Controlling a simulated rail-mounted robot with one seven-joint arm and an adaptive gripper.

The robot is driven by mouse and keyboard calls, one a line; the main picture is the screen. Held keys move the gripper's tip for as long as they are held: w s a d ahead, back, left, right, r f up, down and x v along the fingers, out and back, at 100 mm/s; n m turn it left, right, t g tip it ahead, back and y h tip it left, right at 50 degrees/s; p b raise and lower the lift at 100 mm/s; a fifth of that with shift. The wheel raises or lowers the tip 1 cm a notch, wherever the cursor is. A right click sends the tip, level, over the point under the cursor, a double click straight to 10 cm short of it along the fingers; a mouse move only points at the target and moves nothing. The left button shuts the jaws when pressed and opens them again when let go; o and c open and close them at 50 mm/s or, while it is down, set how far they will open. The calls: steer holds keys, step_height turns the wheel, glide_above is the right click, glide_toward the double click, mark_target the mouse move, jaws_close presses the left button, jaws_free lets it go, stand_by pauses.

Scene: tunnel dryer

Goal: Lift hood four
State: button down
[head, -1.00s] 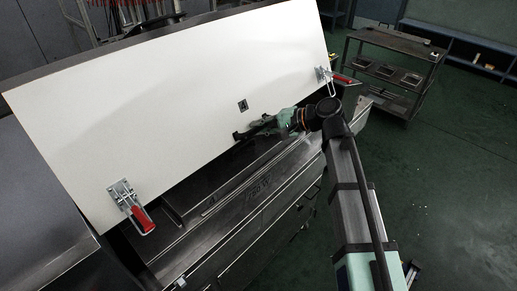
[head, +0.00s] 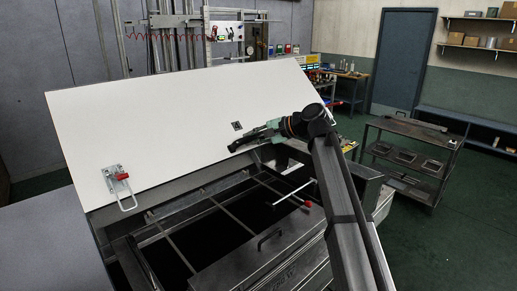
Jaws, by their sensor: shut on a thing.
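The hood (head: 170,130) is a large white panel, tilted up over a dark open bay of the dryer (head: 215,225). A small dark square plate (head: 237,126) sits near its lower edge. A latch with a red grip and wire loop (head: 120,186) is on its lower left. I cannot read a hood number.
A thin rod with a red knob (head: 307,204) lies across the bay's right side. A closed metal cover with a black handle (head: 265,250) is in front. A dark cart (head: 405,160) stands on the green floor at right; floor around it is clear.

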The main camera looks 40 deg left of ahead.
stand_by(0.4)
steer(key=c, duration=1.1)
jaws_free()
steer(key=shift+c, duration=0.2)
steer(key=shift+a, duration=0.1)
steer(key=v, duration=1.2)
steer(key=shift+r, duration=0.1)
